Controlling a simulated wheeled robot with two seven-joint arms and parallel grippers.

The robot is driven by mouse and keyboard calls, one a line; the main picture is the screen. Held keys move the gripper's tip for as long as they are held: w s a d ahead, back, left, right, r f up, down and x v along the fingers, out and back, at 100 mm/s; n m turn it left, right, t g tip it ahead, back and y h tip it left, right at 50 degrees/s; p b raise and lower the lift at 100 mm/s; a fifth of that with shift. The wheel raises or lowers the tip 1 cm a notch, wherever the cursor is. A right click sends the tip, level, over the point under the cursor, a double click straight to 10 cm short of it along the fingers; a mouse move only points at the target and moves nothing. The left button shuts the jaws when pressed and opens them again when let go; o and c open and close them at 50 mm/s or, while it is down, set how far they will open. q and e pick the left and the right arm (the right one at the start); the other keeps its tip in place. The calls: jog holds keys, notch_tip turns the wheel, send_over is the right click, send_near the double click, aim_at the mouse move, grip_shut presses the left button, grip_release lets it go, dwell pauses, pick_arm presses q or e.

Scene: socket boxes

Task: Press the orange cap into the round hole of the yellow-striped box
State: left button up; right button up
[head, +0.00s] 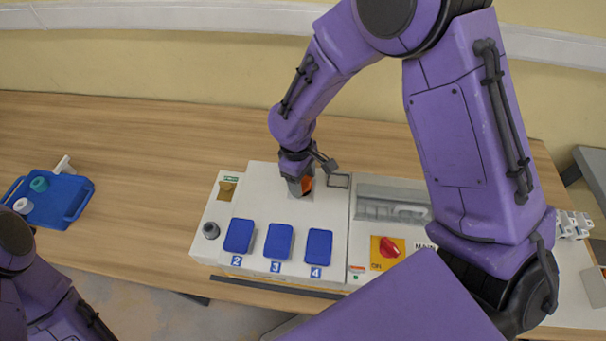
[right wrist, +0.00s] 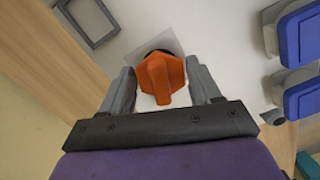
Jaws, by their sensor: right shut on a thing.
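The orange cap (head: 307,183) is between the fingers of my right gripper (head: 300,188), at the back part of the white box top (head: 262,187). In the right wrist view the orange cap (right wrist: 162,76) sits between the two grey fingers of the gripper (right wrist: 162,88), over a pale square plate. A dark edge of the round hole (right wrist: 157,53) shows just past the cap; the cap covers the rest. I cannot tell how deep the cap sits. A little yellow shows on the box's front edge. My left gripper is outside the view.
Blue covers (head: 239,236) numbered 2, 3 and 4 line the box's front. A grey square frame (head: 339,181) lies right of my gripper. A red switch (head: 389,247) is on the adjoining panel. A blue tray (head: 70,192) stands far left, with bare wood between.

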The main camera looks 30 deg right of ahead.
jog(key=shift+w+f, duration=0.2)
jog(key=shift+w, duration=0.3)
jog(key=shift+s+r, duration=0.2)
jog(key=shift+s, duration=0.65)
jog(key=shift+w, duration=0.25)
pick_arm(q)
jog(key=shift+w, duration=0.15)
pick_arm(e)
jog(key=shift+s+f, duration=0.1)
jog(key=shift+s, duration=0.05)
jog(key=shift+w+f, duration=0.25)
jog(key=shift+f, duration=0.5)
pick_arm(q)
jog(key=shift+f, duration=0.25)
